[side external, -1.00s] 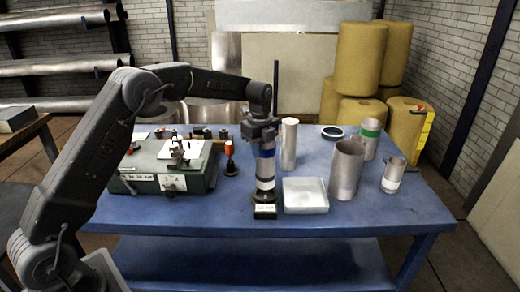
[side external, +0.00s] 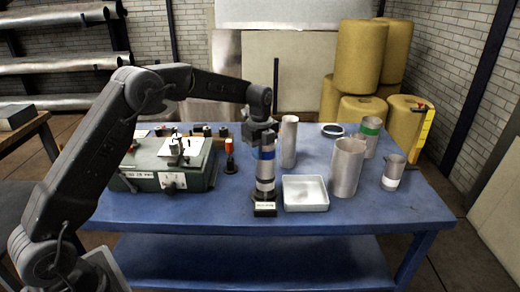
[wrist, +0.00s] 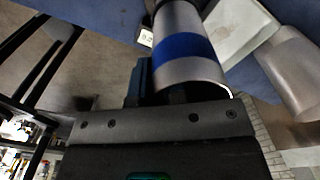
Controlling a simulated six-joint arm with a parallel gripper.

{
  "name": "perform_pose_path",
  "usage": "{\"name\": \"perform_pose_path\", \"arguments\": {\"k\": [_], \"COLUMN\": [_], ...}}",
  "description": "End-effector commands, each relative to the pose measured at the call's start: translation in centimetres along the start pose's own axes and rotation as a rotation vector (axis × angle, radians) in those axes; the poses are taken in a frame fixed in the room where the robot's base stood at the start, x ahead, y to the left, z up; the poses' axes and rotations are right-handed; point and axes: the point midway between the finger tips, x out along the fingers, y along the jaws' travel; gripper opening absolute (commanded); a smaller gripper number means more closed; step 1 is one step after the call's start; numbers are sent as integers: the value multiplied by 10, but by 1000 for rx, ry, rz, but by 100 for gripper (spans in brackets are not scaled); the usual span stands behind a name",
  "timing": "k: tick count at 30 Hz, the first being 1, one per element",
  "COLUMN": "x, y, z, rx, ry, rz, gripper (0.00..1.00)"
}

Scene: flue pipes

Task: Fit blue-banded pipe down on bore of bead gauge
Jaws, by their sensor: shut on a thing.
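The blue-banded pipe (side external: 266,169) is a grey metal tube standing upright, its blue band near the upper part. My gripper (side external: 262,140) is shut on its top end. In the wrist view the pipe (wrist: 178,20) runs away from my gripper (wrist: 185,92), with the blue band crossing it and its near rim showing. The bead gauge (side external: 264,209), a dark stand with a small white label at its foot, is directly below the pipe in the side view. The pipe's lower end appears in line with the gauge; how far it sits over the bore is unclear.
A shallow pale tray (side external: 305,193) is just right of the gauge. Upright grey pipes stand beyond it, including a wide one (side external: 347,168), a green-banded one (side external: 369,140) and a white-banded one (side external: 392,174). A green case (side external: 165,170) is on the left. The table's front strip is clear.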

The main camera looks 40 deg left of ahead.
Motion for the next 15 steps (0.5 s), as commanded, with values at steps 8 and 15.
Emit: {"name": "perform_pose_path", "arguments": {"k": [8,15], "x": [8,9], "y": [0,0], "z": [0,0], "rx": [0,0], "ry": [0,0], "rz": [-1,-1], "gripper": [0,0]}}
